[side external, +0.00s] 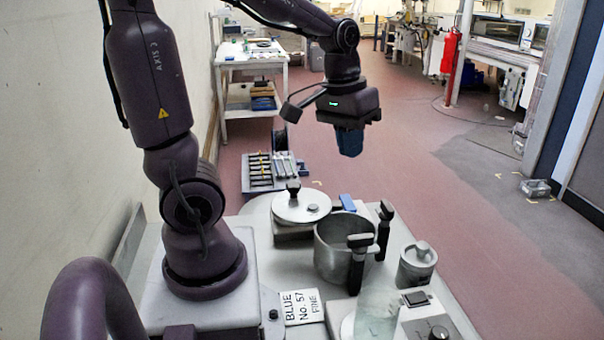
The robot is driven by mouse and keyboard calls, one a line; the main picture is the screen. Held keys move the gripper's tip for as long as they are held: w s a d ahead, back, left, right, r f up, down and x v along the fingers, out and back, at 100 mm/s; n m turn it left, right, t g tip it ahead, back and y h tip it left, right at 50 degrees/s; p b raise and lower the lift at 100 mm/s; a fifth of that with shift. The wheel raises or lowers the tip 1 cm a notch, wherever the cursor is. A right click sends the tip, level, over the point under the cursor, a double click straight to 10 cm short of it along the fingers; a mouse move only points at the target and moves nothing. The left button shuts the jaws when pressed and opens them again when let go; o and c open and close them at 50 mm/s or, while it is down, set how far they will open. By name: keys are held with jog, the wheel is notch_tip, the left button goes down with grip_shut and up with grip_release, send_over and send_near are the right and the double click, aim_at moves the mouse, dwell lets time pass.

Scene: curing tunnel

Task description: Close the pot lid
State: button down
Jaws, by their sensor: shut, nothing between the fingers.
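The metal pot (331,262) stands open near the middle of the table, with upright black handles on its right side. The round metal lid (315,207) lies apart from it, behind and to its left, on a low block. A black knob (293,187) stands up from the lid. My gripper (349,142) has blue fingers and hangs above and behind the pot and lid, pointing down. It is shut and empty, well clear of both. The inside bottom of the pot is hidden.
A small lidded metal canister (416,270) stands right of the pot. A card reading "BLUE No. 57 FINE" (300,307) lies at the front. A device with a black knob (430,325) and a clear disc (376,318) are at the front right. A small blue item (347,203) sits behind the pot.

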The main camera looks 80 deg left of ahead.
jog(key=w+a+f+n+g+h, duration=0.1)
jog(key=a+f+n+g, duration=0.3)
jog(key=a+n, duration=0.75)
jog(key=n, duration=1.1)
send_near(306, 199)
jog(key=w+a+r, duration=0.2)
jog(key=a+r, duration=0.1)
jog(key=a, duration=0.1)
jog(key=w+a+r+n+h, duration=0.15)
jog(key=a+n, duration=0.35)
jog(key=n, duration=1.1)
jog(key=shift+g, duration=0.5)
jog(key=shift+s+d+f, duration=0.95)
jog(key=shift+f, duration=0.55)
jog(key=shift+s+d+f, duration=0.9)
jog(key=shift+d+f, duration=0.05)
jog(key=shift+f, duration=0.55)
jog(key=shift+s+d+f, duration=0.95)
jog(key=shift+f, duration=0.55)
